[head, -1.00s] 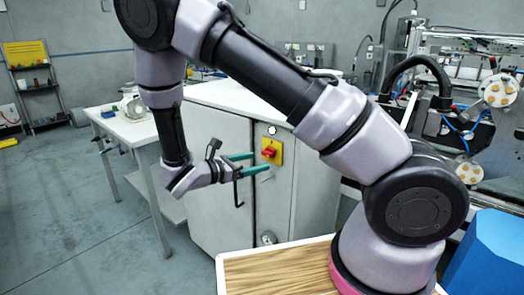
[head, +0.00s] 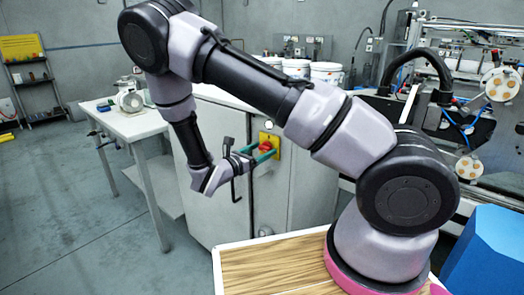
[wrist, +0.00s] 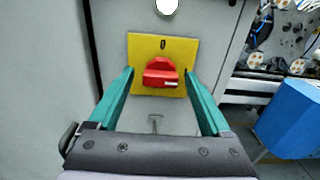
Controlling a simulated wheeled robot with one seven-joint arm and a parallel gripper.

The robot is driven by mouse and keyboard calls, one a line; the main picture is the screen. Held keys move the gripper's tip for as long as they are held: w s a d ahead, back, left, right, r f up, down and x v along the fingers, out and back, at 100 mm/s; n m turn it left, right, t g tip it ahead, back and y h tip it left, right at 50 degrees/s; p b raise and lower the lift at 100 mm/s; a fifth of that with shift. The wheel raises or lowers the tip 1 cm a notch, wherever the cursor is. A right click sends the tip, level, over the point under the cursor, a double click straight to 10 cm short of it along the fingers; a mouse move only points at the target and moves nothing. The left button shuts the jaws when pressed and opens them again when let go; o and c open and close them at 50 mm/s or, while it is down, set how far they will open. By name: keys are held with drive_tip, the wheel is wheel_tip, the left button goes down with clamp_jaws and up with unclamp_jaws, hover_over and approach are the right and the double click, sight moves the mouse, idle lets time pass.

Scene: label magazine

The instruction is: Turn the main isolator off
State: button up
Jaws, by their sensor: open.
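The main isolator is a red rotary handle (wrist: 160,75) on a yellow plate (wrist: 145,50), fixed to the front of a grey cabinet. The handle lies roughly crosswise in the wrist view, with a white mark at its right end and a "0" above it on the plate. In the head view the red handle (head: 266,146) is partly hidden by my fingers. My gripper (head: 258,152) is at the plate. Its two green fingers, also in the wrist view (wrist: 160,90), are open, one on each side of the handle and apart from it.
A white round knob or lamp (wrist: 166,6) sits above the plate. A small T-shaped handle (wrist: 156,124) is below it on the cabinet (head: 215,215). A blue box (head: 492,255) stands at right. A white table (head: 135,127) is at left.

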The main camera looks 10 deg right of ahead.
drive_tip(key=shift+w+d, duration=0.1)
drive_tip(key=shift+d, duration=0.1)
clamp_jaws()
